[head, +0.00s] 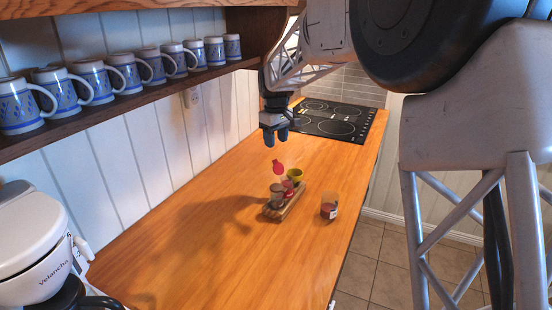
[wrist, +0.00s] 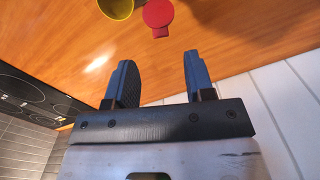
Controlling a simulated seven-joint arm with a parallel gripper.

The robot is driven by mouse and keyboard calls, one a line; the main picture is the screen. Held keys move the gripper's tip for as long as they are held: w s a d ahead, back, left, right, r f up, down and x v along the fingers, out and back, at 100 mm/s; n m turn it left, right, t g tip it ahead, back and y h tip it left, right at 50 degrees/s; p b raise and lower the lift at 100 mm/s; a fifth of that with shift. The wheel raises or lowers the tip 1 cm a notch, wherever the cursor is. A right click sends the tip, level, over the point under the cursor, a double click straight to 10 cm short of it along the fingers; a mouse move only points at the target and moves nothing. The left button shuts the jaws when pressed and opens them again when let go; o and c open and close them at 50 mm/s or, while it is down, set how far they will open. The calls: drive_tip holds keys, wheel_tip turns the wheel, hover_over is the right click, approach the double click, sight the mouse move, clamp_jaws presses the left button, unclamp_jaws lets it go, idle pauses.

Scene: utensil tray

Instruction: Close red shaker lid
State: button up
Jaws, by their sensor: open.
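The red shaker lid (head: 278,167) stands raised above the small red shaker (head: 289,188), which is partly hidden among other containers in a wooden tray. The lid also shows as a red disc with a small tab in the wrist view (wrist: 158,14), at the top edge. My gripper (head: 277,142) is above and behind the lid in the head view, pointing down, apart from it. In the wrist view its two fingers (wrist: 160,72) are spread with nothing between them. The shaker's body is not clear in the wrist view.
A yellow container (head: 296,174) stands beside the red shaker. A greyish shaker (head: 277,197) is at the front of the wooden tray (head: 290,210). A jar (head: 329,207) stands right of it. A mug shelf (head: 130,100) runs along the left wall. The front counter is clear.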

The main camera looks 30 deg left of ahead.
sight(276, 163)
drive_tip(key=shift+f, duration=3.6)
drive_tip(key=shift+c, duration=0.3)
clamp_jaws()
